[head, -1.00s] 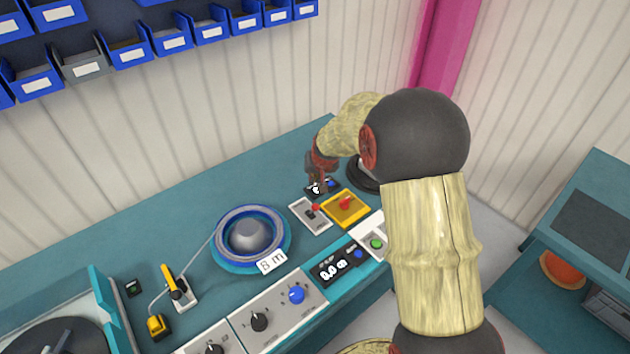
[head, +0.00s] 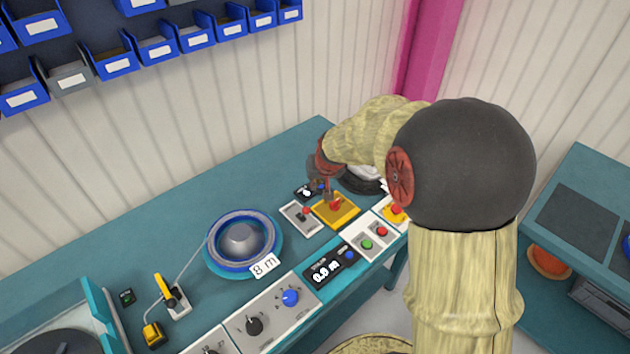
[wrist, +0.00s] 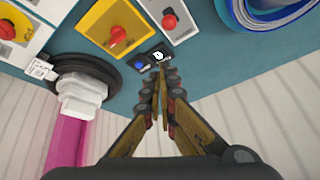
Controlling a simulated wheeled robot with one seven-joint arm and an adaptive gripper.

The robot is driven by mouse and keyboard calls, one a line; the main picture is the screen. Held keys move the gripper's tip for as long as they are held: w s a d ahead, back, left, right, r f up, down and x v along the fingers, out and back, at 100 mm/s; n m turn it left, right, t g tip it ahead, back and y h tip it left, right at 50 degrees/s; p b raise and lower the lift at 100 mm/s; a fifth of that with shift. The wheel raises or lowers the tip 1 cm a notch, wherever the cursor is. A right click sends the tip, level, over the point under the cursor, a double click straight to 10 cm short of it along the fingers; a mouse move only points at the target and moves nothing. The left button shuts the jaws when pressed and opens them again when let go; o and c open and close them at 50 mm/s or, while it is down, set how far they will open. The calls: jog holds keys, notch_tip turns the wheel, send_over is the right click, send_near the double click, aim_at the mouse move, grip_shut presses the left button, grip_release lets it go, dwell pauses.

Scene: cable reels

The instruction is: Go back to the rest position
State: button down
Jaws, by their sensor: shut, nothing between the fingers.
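My gripper (wrist: 161,82) is shut and empty in the wrist view, its fingertips together near a small black display with a blue button (wrist: 149,57). In the head view my gripper (head: 327,190) hangs at the far end of my arm, over the right part of the teal bench (head: 180,210). It is close to the yellow panel with a red switch (head: 338,212) and the grey panel with a red-tipped lever (head: 298,216). Whether the fingers touch anything is hard to tell.
A blue-rimmed reel (head: 240,240) with an "8 m" tag sits mid-bench, a cable running left to a yellow-handled device (head: 172,296). Control boxes with knobs (head: 268,312) line the front edge. A dark disc with white blocks (wrist: 82,90) is beside the gripper. Blue bins (head: 115,62) hang behind.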

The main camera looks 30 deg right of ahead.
dwell(0.3)
jog(key=s+a+f+g, duration=0.2)
jog(key=s+f, duration=0.1)
jog(key=s, duration=0.2)
jog(key=s+a+r+n+t, duration=0.1)
jog(key=s+a+r+n, duration=0.1)
jog(key=s+a+r, duration=0.5)
jog(key=s+a+r+n+t+y, duration=0.1)
jog(key=s+a+r+n, duration=0.1)
jog(key=s+a+r, duration=0.5)
jog(key=s+r, duration=0.5)
jog(key=s, duration=0.3)
jog(key=shift+s+r+n, duration=0.3)
jog(key=shift+s, duration=0.05)
jog(key=shift+a, duration=0.1)
